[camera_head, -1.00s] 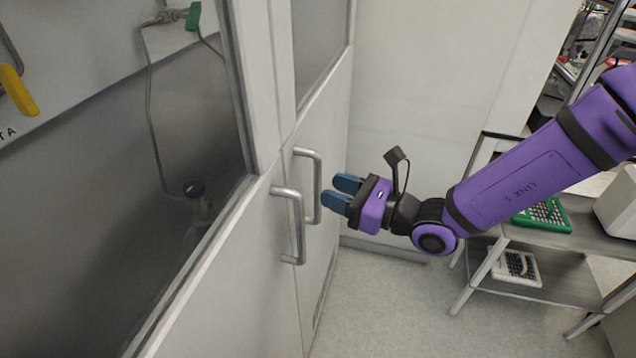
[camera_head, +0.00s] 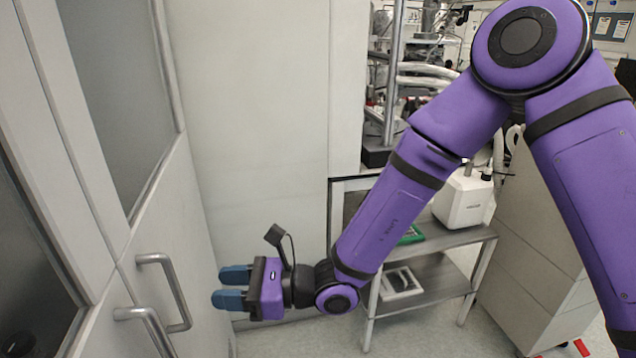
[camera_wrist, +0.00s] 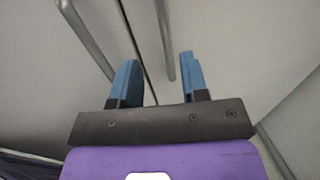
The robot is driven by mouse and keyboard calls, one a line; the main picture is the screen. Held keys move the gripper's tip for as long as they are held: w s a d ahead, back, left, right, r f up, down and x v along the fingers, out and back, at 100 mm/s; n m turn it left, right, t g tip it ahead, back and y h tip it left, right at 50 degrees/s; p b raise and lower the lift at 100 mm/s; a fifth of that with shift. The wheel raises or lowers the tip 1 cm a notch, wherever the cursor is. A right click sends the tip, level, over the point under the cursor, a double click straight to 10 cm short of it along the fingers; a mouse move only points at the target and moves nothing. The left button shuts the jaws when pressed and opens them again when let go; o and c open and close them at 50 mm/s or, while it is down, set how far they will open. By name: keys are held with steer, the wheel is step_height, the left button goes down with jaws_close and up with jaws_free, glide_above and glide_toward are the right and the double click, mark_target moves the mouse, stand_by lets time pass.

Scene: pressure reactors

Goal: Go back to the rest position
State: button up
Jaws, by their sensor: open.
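My gripper (camera_head: 232,287) is open and empty, with two blue fingers pointing left towards the cabinet doors. In the head view it is to the right of the two metal door handles and apart from them. The right handle (camera_head: 180,290) and the left handle (camera_head: 150,325) are on closed-looking pale doors. In the wrist view my gripper (camera_wrist: 158,75) shows its fingers spread, with nothing between them but the door surface and the gap between the doors behind. One handle (camera_wrist: 166,40) shows beyond the fingers, another (camera_wrist: 88,38) to their left.
A metal shelf cart (camera_head: 440,290) stands to the right, behind my arm, with a white device (camera_head: 463,200) on top and a white tray (camera_head: 400,283) on its lower shelf. A pale drawer cabinet (camera_head: 545,240) is further right. A plain pale panel (camera_head: 255,120) is behind my gripper.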

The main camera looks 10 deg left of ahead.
steer(key=d+r+n+h, duration=0.4)
steer(key=d+r+n, duration=0.2)
steer(key=d, duration=0.5)
steer(key=d+r+n+h, duration=0.4)
steer(key=d+r+n, duration=0.25)
steer(key=d, duration=0.45)
steer(key=s+d+r+n+t+h, duration=0.1)
steer(key=s+d+r+t+h, duration=0.1)
steer(key=d, duration=0.8)
steer(key=s+d+r+n+t+h, duration=0.1)
steer(key=d+r+t+h, duration=0.3)
steer(key=d, duration=0.6)
steer(key=s+d+r+n+t+h, duration=0.1)
steer(key=s+d+r+t+h, duration=0.2)
steer(key=d, duration=0.7)
steer(key=shift+d+r+h, duration=0.3)
